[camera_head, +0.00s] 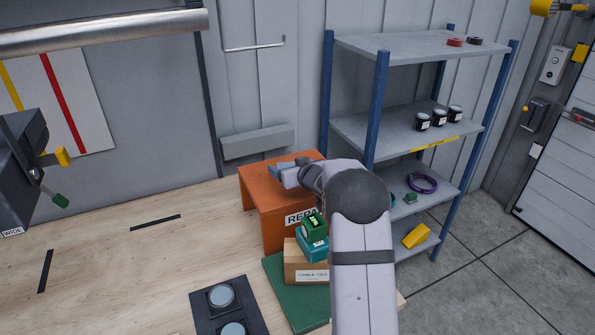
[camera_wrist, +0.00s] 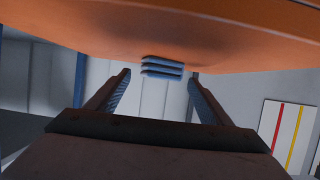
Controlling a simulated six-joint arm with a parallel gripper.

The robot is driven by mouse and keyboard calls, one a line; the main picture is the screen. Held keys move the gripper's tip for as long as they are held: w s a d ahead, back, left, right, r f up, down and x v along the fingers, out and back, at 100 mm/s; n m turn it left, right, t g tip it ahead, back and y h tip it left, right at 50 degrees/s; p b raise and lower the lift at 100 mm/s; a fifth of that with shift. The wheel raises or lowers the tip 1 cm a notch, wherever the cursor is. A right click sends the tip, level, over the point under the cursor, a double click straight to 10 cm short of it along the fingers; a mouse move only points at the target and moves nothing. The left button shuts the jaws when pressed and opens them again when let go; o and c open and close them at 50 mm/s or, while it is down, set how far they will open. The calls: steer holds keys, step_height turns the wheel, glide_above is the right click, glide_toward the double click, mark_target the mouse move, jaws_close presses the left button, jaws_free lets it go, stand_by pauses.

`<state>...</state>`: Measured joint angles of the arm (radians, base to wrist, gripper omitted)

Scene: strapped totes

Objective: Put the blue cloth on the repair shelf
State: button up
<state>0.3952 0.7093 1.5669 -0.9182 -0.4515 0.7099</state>
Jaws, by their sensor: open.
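The blue cloth (camera_wrist: 162,67) is a folded stack lying against the top of the orange repair shelf (camera_wrist: 240,50), in the wrist view, which looks upside down. My gripper (camera_wrist: 160,76) is open, with one finger on each side of the cloth and a gap to both; it does not hold it. In the head view the orange shelf (camera_head: 257,185) stands on the bench with its "REPA..." label partly hidden by my arm. My gripper (camera_head: 285,172) is low over its top. A bit of blue shows there, too small to tell apart from the fingers.
Green and teal boxes (camera_head: 313,243) sit on a cardboard box (camera_head: 300,262) on a green mat (camera_head: 285,290), in front of the shelf. A dark panel with round pads (camera_head: 213,318) lies left of it. A blue-posted rack (camera_head: 375,110) stands right. The left bench is mostly clear.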

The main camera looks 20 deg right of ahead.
steer(key=b+v, duration=0.2)
steer(key=v, duration=0.9)
steer(key=shift+s+r, duration=0.15)
steer(key=shift+s, duration=0.2)
